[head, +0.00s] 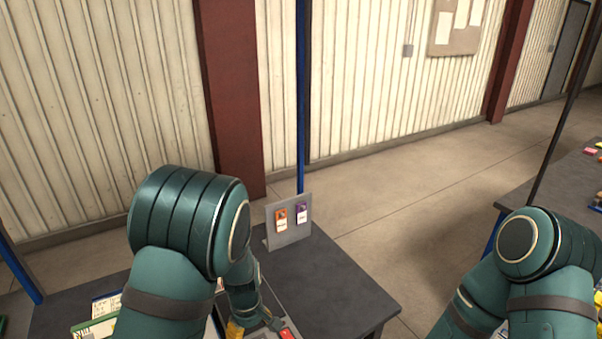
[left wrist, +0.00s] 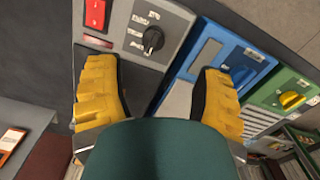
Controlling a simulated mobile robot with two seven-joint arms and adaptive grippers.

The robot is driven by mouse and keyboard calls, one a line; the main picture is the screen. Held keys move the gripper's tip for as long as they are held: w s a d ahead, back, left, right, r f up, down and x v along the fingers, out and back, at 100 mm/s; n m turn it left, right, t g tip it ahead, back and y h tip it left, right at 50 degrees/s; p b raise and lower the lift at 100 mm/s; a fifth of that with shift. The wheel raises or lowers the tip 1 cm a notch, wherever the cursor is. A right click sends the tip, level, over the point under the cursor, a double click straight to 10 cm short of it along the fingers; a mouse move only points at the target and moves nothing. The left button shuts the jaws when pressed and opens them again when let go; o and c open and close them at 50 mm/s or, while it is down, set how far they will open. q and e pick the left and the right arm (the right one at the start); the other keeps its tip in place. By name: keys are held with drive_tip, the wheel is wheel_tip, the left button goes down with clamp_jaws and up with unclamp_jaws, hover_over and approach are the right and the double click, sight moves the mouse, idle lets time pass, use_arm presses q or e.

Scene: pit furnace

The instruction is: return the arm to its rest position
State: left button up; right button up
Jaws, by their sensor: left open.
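My left arm (head: 185,225) comes up from the bottom left of the head view, bent at a thick green joint, and reaches down over the dark table. My left gripper (left wrist: 158,78) shows in the left wrist view with its two yellow fingers wide apart and nothing held between them. It is above a grey control box (left wrist: 165,55) with a black knob (left wrist: 150,39) and a red switch (left wrist: 95,13). In the head view the gripper is mostly hidden by my arm and the frame edge. My right arm (head: 545,250) is at the right; its gripper is out of frame.
A blue box (left wrist: 220,58) and a green box (left wrist: 280,88) with a yellow knob stand beside the grey one. A grey stand (head: 290,240) holds an orange and a purple tag on the table (head: 345,285). A blue post (head: 301,100) rises behind. Floor between tables is clear.

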use_arm(q)
drive_tip(key=s+f+m, duration=0.1)
drive_tip(key=s+f, duration=0.1)
drive_tip(key=s+f+m, duration=0.1)
drive_tip(key=s+f, duration=0.1)
drive_tip(key=f, duration=0.1)
drive_tip(key=s+f+m+h, duration=0.1)
drive_tip(key=s+f, duration=0.1)
drive_tip(key=s, duration=0.1)
drive_tip(key=shift+a+f, duration=0.35)
drive_tip(key=s+d+f+m+t+h, duration=0.1)
drive_tip(key=s+d+m+h, duration=0.1)
drive_tip(key=s+d+m, duration=0.2)
drive_tip(key=shift+s+d+m+t+h, duration=0.4)
drive_tip(key=shift+s+d, duration=0.15)
drive_tip(key=shift+s, duration=1.05)
drive_tip(key=shift+f, duration=0.1)
